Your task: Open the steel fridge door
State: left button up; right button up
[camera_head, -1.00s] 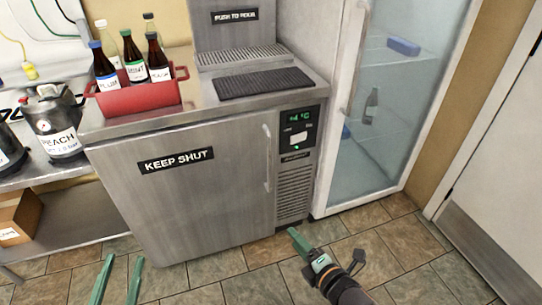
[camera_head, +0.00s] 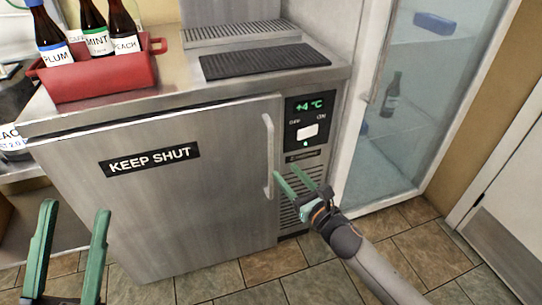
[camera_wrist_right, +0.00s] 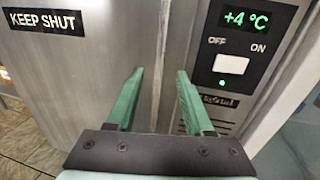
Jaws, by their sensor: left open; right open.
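The steel fridge door (camera_head: 190,205) is shut, with a "KEEP SHUT" label on it. Its vertical handle (camera_head: 268,155) is a pale bar near the door's right edge. My right gripper (camera_head: 295,180) is open, with its fingertips just right of the handle's lower end; I cannot tell whether they touch it. In the right wrist view the open green fingers (camera_wrist_right: 158,95) point at the seam between door and control panel, with the handle hard to make out. My left gripper (camera_head: 72,225) is open and empty at the lower left, in front of the door's left side.
A control panel (camera_head: 308,125) reading +4 °C and a vent grille lie right of the door. A red crate (camera_head: 95,80) of bottles stands on the steel counter. A glass-door cooler (camera_head: 405,110) stands to the right. Tiled floor (camera_head: 270,265) is clear in front.

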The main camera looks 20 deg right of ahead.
aim_at(273, 157)
jog(key=b+x, duration=0.2)
jog(key=x, duration=0.7)
jog(key=shift+c, duration=0.4)
grip_shut()
dwell(0.9)
